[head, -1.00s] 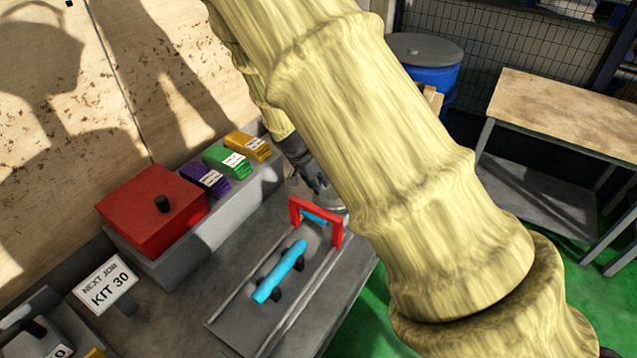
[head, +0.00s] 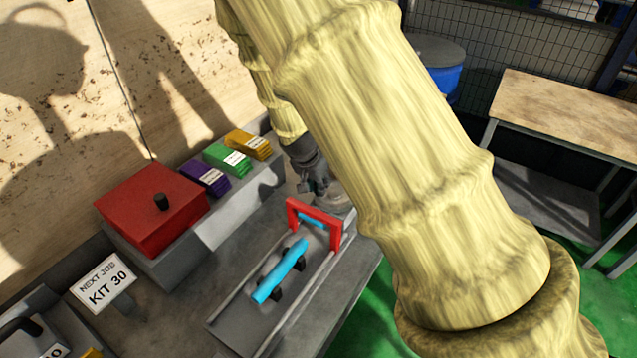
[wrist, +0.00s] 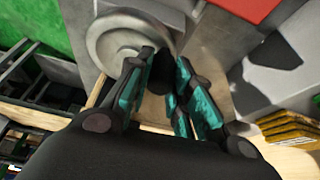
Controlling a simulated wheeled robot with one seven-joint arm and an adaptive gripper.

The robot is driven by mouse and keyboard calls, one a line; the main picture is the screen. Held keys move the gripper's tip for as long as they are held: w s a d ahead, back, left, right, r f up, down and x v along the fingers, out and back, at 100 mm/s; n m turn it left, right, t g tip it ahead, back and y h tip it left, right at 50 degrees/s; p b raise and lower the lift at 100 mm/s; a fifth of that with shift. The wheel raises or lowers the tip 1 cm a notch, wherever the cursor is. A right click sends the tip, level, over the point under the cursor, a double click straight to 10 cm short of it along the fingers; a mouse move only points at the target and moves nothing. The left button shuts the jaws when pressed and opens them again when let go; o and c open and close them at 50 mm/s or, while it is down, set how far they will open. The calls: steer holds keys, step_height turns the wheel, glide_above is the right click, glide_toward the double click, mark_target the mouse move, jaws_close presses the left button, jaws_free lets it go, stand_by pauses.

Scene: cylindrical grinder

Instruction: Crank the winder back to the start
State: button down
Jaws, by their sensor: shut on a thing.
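The winder is a grey round wheel (wrist: 128,38) at the upper left of the wrist view; part of it also shows in the head view (head: 336,201) behind the red frame. A dark handle (wrist: 161,72) stands at the wheel's edge. My gripper (wrist: 158,82) has its teal-padded fingers on both sides of the handle and is shut on it. In the head view my gripper (head: 316,184) is small and partly hidden by my arm. A blue rod (head: 280,271) lies on dark supports on the grey bed (head: 240,318), in front of the red frame (head: 318,220).
A red box (head: 150,205) with a black knob and purple, green and yellow stacks (head: 247,145) stand left of the bed. A "NEXT JOB KIT 30" sign (head: 104,283) is at front left. A wooden-topped table (head: 570,110) and blue drum (head: 442,80) are at right.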

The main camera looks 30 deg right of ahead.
steer(key=c, duration=1.3)
jaws_free()
steer(key=shift+v, duration=6)
steer(key=shift+w, duration=0.1)
